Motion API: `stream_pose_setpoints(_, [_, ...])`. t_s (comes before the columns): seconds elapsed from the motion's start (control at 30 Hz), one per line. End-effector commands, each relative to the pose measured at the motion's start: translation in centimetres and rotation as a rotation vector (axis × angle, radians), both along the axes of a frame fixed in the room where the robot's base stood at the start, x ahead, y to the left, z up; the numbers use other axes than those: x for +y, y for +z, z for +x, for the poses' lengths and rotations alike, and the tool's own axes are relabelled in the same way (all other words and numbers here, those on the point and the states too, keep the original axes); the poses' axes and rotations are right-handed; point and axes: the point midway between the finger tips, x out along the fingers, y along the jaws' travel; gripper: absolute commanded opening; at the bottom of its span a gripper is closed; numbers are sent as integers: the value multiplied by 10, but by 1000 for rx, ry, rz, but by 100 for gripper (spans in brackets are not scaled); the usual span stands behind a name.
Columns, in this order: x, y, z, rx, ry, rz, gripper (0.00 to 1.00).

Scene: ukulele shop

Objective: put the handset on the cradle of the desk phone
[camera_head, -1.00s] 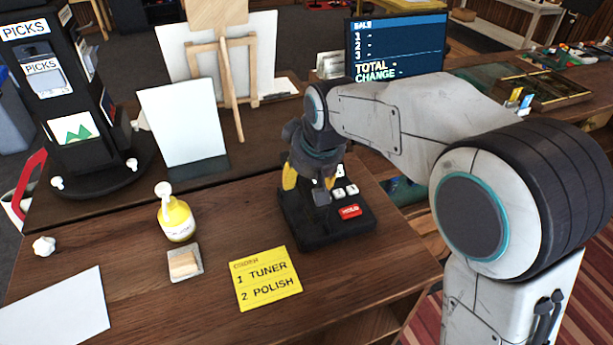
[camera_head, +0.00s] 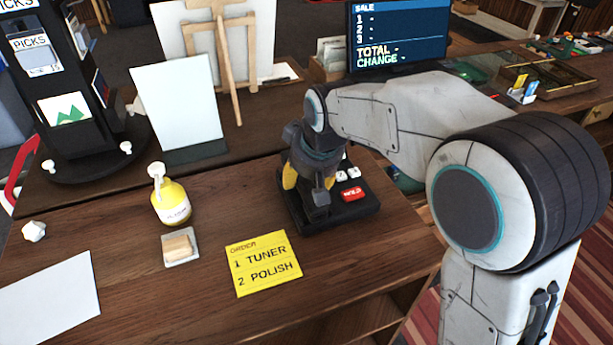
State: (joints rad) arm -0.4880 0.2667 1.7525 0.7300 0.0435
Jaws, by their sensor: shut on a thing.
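My gripper (camera_head: 308,184), with yellow fingertips, points down over the left part of the phone. It is shut on the dark handset (camera_head: 319,199), of which only a small part shows between and in front of the fingers. The cradle is mostly hidden behind my gripper and the handset. I cannot tell whether the handset touches the cradle.
A white panel (camera_head: 175,105), a picks rack (camera_head: 70,110) and a sale screen (camera_head: 398,36) stand behind.

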Motion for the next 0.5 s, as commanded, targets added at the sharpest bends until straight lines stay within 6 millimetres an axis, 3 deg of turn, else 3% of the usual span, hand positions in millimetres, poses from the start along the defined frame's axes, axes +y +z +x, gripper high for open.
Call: stream_pose_setpoints(0.5, [0,-5,0,-1,0,0,13])
